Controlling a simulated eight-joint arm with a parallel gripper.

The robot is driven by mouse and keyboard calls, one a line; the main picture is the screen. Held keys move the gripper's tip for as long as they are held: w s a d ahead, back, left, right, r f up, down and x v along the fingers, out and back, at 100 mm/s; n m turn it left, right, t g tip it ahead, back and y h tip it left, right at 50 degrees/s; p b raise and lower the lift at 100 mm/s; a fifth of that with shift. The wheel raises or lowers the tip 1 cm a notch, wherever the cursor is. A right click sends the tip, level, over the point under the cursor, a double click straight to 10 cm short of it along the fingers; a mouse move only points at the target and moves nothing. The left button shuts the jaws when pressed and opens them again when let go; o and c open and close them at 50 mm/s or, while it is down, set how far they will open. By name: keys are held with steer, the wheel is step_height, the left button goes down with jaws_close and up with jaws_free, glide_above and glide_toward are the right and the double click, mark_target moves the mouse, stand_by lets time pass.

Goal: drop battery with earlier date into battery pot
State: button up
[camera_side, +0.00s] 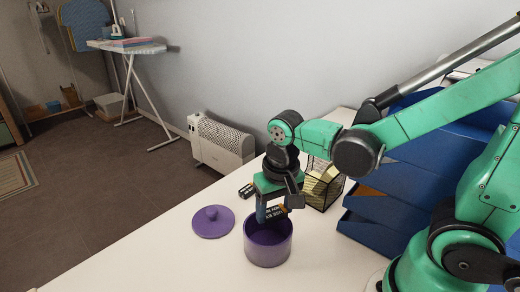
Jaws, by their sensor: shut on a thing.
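My gripper (270,211) is shut on a battery (276,211), which is black and orange with small pale print. I hold it above the purple battery pot (267,250), near its back rim. The pot is open at the top, and its purple lid (213,221) lies on the table to its left. A second dark battery (246,191) lies on the table behind the lid and left of my gripper. The dates on both batteries are too small to read.
A wire mesh holder with yellow notes (323,187) stands just right of my gripper. Blue stacked trays (385,190) stand further right, partly hidden by my arm. The white table (165,265) is clear at the front left.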

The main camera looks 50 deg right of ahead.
mark_target(278, 211)
steer(key=shift+f, duration=0.4)
steer(key=o, duration=1.3)
steer(key=shift+o, duration=0.2)
steer(key=shift+r, duration=0.1)
steer(key=shift+s+a+r, duration=0.1)
steer(key=shift+s+r, duration=0.1)
steer(key=shift+r, duration=1.15)
steer(key=shift+s+a+r, duration=0.1)
steer(key=shift+s+r, duration=0.05)
steer(key=shift+r, duration=1.2)
steer(key=n+t, duration=0.1)
steer(key=t, duration=0.1)
steer(key=d+n+t, duration=0.1)
steer(key=shift+w+r+n+t+y, duration=0.25)
steer(key=shift+r+n+t+y, duration=0.05)
steer(key=shift+r, duration=0.1)
steer(key=shift+w+d+r+n+t, duration=0.2)
steer(key=shift+n+t, duration=0.25)
steer(key=shift+t, duration=0.15)
steer(key=shift+w+d+r+n+t, duration=0.1)
steer(key=shift+r+n+t, duration=0.1)
steer(key=shift+n+t, duration=0.35)
